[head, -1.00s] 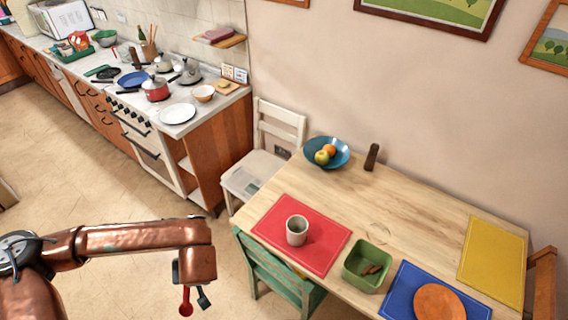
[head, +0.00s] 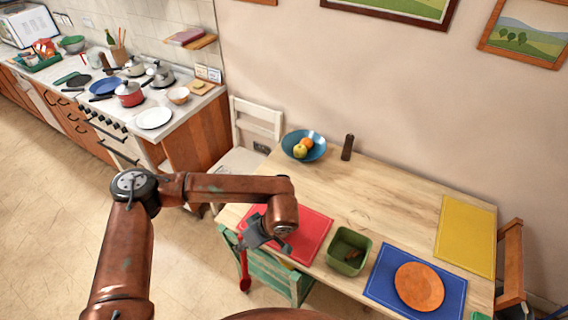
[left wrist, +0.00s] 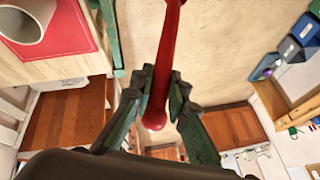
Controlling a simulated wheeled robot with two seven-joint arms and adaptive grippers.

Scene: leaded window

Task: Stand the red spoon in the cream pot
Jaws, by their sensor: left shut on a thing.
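My left gripper (head: 262,232) is shut on the red spoon (head: 244,276), which hangs below it with its wider end down, over the green chair beside the table. In the left wrist view the spoon (left wrist: 163,60) runs between the two fingers (left wrist: 160,92) and out of the top edge. The cream pot (left wrist: 22,22) shows at the top left of that view on the red mat (left wrist: 72,32), its round mouth open and partly cut off. It is apart from the spoon. In the head view my arm hides the pot. My right gripper is not in view.
A green chair (head: 262,272) stands at the table's near left edge. A green square bowl (head: 348,252), a blue mat (head: 378,285) with an orange plate (head: 419,287), and a yellow mat (head: 466,235) lie to the right. A blue fruit bowl (head: 318,149) stands behind. The middle wood is bare.

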